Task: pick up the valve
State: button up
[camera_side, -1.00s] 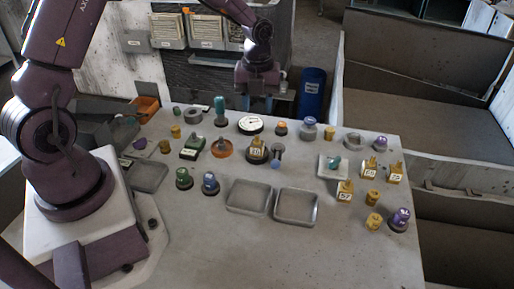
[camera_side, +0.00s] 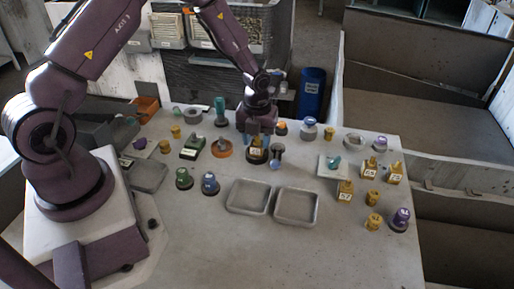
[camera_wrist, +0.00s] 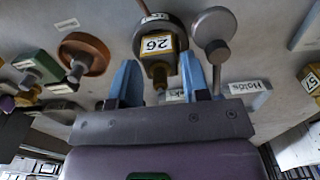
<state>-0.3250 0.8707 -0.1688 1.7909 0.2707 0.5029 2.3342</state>
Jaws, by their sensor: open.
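My gripper (camera_side: 256,138) is open, pointing down over the back middle of the table. In the wrist view its two blue fingers (camera_wrist: 158,75) stand either side of a brass block tagged 26 (camera_wrist: 158,43) on a dark round base. That tagged brass piece also shows in the side view (camera_side: 257,155), right under the gripper, partly hidden by it. It looks like a valve body, but I cannot tell for sure that it is the valve. I see no finger clearly touching it.
A grey round-headed piece (camera_wrist: 213,28) stands close on the right. Two empty grey trays (camera_side: 297,220) lie in front. Other tagged brass pieces (camera_side: 345,190) stand to the right. The front table is clear.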

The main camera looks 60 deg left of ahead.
jog(key=shift+f, duration=0.9)
jog(key=shift+c, duration=0.2)
jog(key=c, duration=0.7)
